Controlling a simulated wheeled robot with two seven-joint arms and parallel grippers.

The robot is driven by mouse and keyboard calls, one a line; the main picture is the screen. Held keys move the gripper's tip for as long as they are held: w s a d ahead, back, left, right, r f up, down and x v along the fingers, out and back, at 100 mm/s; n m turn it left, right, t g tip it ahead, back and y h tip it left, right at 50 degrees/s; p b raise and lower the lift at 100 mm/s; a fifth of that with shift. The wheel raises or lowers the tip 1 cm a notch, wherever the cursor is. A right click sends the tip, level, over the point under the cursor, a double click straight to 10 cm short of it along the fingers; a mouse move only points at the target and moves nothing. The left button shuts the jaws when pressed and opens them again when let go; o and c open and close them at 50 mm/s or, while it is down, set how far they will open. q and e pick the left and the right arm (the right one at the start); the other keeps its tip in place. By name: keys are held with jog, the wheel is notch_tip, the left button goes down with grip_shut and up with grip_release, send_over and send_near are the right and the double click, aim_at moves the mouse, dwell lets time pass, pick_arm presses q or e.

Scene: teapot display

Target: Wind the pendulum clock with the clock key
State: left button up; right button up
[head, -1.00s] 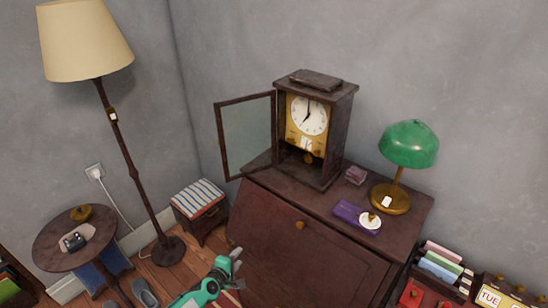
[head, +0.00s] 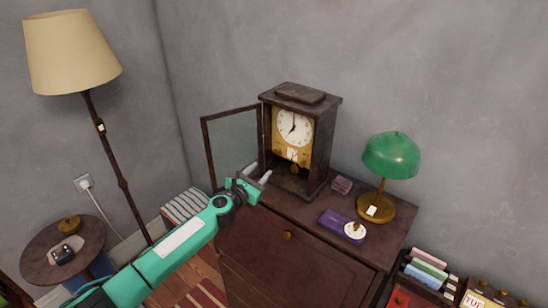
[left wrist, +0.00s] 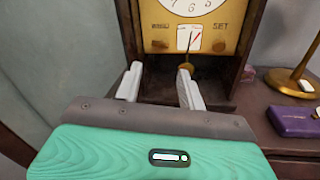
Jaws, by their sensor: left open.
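The pendulum clock (head: 300,95) stands upright on the dark wooden desk, its glass door (head: 235,145) swung open to the left. Its white dial (head: 294,128) and brass front plate (left wrist: 190,35) are exposed. The brass pendulum bob (left wrist: 186,66) hangs below the plate. My left gripper (head: 260,176) is open and empty in front of the clock's lower opening, its fingers pointing in toward it. In the left wrist view, the gripper (left wrist: 160,86) shows the bob beyond its right fingertip. I cannot make out a clock key. My right gripper is not in view.
On the desk (head: 290,261), a purple case (head: 333,219), a small white round item (head: 354,231) and a green lamp (head: 390,155) stand right of the clock. A small box (head: 341,184) is beside it. The open door stands close to my left gripper.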

aim_at(280, 151)
pick_arm(q)
jog(key=b+x, duration=0.2)
jog(key=x, duration=0.6)
jog(key=shift+w+d+f+b, duration=0.1)
jog(key=shift+w+f+b, duration=0.05)
jog(key=shift+b, duration=0.15)
jog(key=shift+b+x, duration=0.4)
jog(key=shift+x, duration=0.55)
jog(key=c, duration=0.7)
